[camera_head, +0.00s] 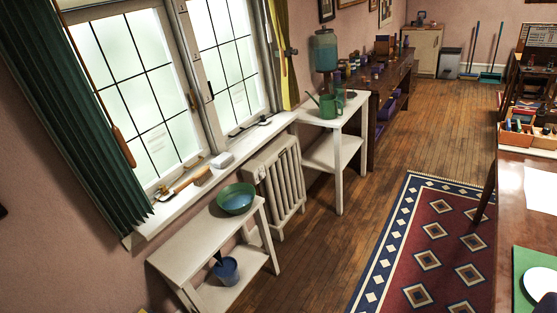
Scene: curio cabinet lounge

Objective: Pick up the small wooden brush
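A small tan wooden object that looks like the brush (202,177) lies on the white windowsill (160,220), below the window at the left. A thin handle-like part seems to run from it toward the lower left, beside a small dark item (164,191). The details are too small to be sure which piece belongs to which. My gripper is not visible in this view, so its opening and its place relative to the brush are not shown.
A white box (222,160) sits right of the brush on the sill. Below stands a white shelf table (185,245) with a green bowl (235,199) and a blue pot (227,270). A radiator (278,185) is beside it. Wooden floor (325,235) is clear before the patterned rug (430,230).

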